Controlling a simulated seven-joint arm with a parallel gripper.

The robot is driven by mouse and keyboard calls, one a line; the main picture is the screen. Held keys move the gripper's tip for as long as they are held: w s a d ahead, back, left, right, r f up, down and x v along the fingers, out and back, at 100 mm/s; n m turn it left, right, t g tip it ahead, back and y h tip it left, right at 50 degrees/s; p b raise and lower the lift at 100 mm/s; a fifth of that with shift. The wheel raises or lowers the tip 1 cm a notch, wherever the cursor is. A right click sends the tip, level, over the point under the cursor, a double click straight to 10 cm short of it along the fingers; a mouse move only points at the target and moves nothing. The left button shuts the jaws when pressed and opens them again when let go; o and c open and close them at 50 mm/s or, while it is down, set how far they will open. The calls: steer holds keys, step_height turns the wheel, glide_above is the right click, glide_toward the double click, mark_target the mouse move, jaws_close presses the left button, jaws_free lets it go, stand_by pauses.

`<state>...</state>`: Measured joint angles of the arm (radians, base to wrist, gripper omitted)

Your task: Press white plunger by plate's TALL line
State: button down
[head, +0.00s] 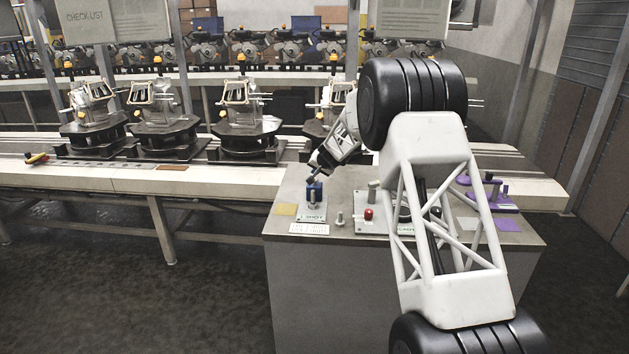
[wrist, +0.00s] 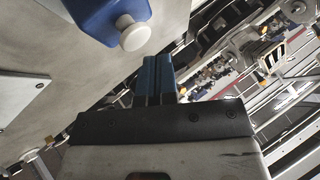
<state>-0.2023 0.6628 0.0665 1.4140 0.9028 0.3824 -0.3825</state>
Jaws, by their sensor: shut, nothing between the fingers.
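A blue block (head: 314,194) stands on a small lettered plate (head: 312,214) at the left of the grey bench top; the lettering is too small to read surely. In the wrist view the blue block (wrist: 108,12) shows a round white plunger (wrist: 136,35) sticking out. In the head view I cannot make out the plunger. My gripper (head: 314,172) is close above the blue block, tilted. Its blue fingers (wrist: 156,68) are together and empty, beside the plunger and apart from it in the wrist picture.
On the bench stand a red knob (head: 369,214), a grey post (head: 374,190), a yellow pad (head: 286,209) and a printed white card (head: 309,229). Purple fixtures (head: 490,198) are at right, partly behind my arm. A conveyor (head: 120,180) carrying several engine-like assemblies runs behind.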

steer(key=shift+r, duration=2.5)
stand_by(1.1)
step_height(320, 180, up, 4)
steer(key=shift+f, duration=0.1)
stand_by(0.5)
steer(key=shift+f, duration=4.35)
steer(key=shift+f, duration=0.45)
